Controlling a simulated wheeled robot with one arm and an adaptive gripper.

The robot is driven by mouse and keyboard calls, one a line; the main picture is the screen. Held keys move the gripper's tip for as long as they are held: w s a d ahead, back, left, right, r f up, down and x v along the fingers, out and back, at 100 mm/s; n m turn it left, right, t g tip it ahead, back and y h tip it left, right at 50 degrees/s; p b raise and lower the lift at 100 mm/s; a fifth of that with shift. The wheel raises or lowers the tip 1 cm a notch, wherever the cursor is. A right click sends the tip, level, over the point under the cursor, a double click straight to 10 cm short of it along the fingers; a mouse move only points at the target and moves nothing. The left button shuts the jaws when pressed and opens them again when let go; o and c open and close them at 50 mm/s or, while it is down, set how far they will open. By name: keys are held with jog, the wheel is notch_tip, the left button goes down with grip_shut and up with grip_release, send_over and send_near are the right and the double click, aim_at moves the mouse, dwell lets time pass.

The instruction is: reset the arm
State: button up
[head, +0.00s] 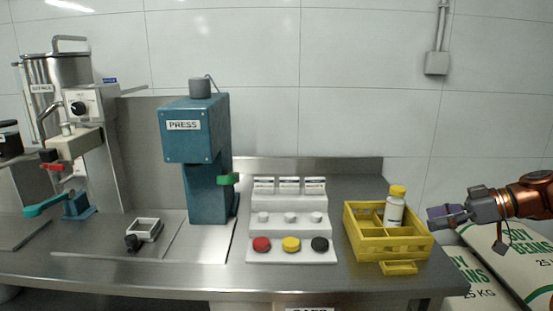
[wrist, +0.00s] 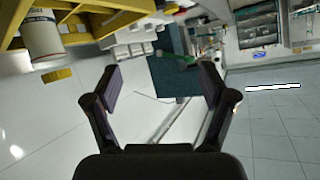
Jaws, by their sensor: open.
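My gripper (head: 447,215) is at the right in the head view, beside the yellow crate and the white bottle, apart from both as far as I can tell. In the wrist view its two dark fingers (wrist: 160,90) are spread wide with nothing between them. The white bottle (head: 394,212) with a yellow cap stands upright in a compartment of the yellow crate (head: 385,253). The bottle (wrist: 41,40) also shows at the upper left of the wrist view, next to the crate (wrist: 105,22).
A blue press (head: 183,140) stands mid-bench. A white stepped rack (head: 290,243) with red, yellow and black caps lies between press and crate. A steel mill (head: 60,75) is at the left. White sacks (head: 510,262) lie below my arm at the right.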

jog(key=s+a+f+m+g+h, duration=0.1)
jog(key=s+a+g, duration=0.25)
jog(key=a, duration=0.65)
jog(key=s+a+f+m+g+h, duration=0.15)
jog(key=s+a, duration=0.25)
jog(key=a, duration=0.7)
jog(key=s+a+f+m+g+h, duration=0.25)
jog(key=s+a+f, duration=0.35)
jog(key=s, duration=0.4)
jog(key=s+d+f+m+g+h, duration=0.1)
jog(key=s+d+f+m+h, duration=0.2)
jog(key=s, duration=0.5)
jog(key=s+d+f+m+h, duration=0.2)
jog(key=s+f+h, duration=0.1)
jog(key=s+f, duration=0.4)
jog(key=s+p+v, duration=0.1)
jog(key=p+v, duration=0.5)
jog(key=v, duration=0.1)
jog(key=s+r+p+v, duration=0.1)
jog(key=s+p+v, duration=0.1)
jog(key=p+v, duration=0.5)
jog(key=shift+a+r+t+p, duration=0.2)
jog(key=shift+r+t+p, duration=0.1)
jog(key=shift+r+t, duration=0.2)
